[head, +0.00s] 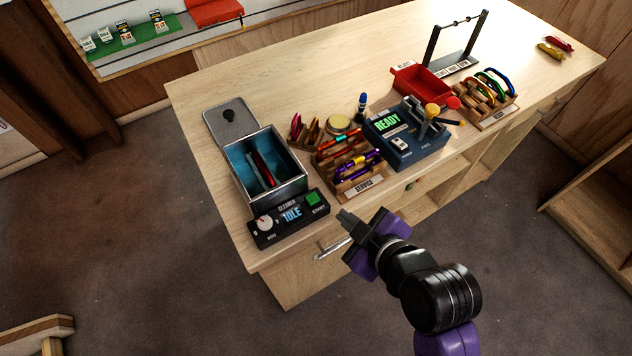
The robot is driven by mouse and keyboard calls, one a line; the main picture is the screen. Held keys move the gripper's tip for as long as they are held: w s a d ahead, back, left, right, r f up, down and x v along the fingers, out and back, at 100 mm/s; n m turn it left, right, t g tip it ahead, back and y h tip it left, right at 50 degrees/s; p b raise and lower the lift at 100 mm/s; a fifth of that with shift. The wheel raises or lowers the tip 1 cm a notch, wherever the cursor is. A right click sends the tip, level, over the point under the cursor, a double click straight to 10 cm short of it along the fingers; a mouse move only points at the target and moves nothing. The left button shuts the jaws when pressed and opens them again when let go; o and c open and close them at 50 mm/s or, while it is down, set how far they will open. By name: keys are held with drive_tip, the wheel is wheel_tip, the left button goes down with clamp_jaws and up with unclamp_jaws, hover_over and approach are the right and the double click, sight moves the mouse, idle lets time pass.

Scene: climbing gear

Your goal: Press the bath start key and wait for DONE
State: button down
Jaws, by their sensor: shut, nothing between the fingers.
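The cleaner bath (289,191) is a metal tank with a blue inside at the left end of the wooden bench. A dark red item (262,168) lies in it. Its lid (231,124) lies flat behind it. The control box (265,232) in front has a white dial (265,223), a display (292,215) reading IDLE, and a green start key (313,198) at its right end. My gripper (345,217) is shut and empty. It shows to the right of the start key in the picture, near the bench's front edge, apart from the key.
A wooden service rack (362,190) with coloured gear stands right of the bath. A dark tester (405,160) reading READY is beyond it. A red tray (408,80) and a ready rack (497,117) stand farther right. A drawer handle (328,252) sticks out below the bench front.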

sight(316, 201)
drive_tip(key=w+a+r+n+g+p, duration=0.1)
drive_tip(key=w+a+r+n, duration=0.1)
drive_tip(key=r, duration=0.4)
drive_tip(key=w+a+r+n+g+y+p, duration=0.1)
drive_tip(key=w+a+r+n+p, duration=0.1)
drive_tip(key=a+r+n, duration=0.2)
wheel_tip(316, 201, up, 2)
drive_tip(key=shift+w+a+g, duration=0.2)
drive_tip(key=shift+w+g, duration=0.05)
drive_tip(key=shift+g, duration=0.05)
drive_tip(key=shift+f, duration=0.1)
drive_tip(key=shift+f+b, duration=2.9)
drive_tip(key=shift+f, duration=1.45)
drive_tip(key=shift+f, duration=0.1)
drive_tip(key=shift+f, duration=0.3)
drive_tip(key=shift+f+b, duration=0.35)
drive_tip(key=shift+f, duration=0.1)
drive_tip(key=shift+r, duration=0.1)
drive_tip(key=shift+r+p, duration=0.8)
drive_tip(key=shift+p, duration=0.05)
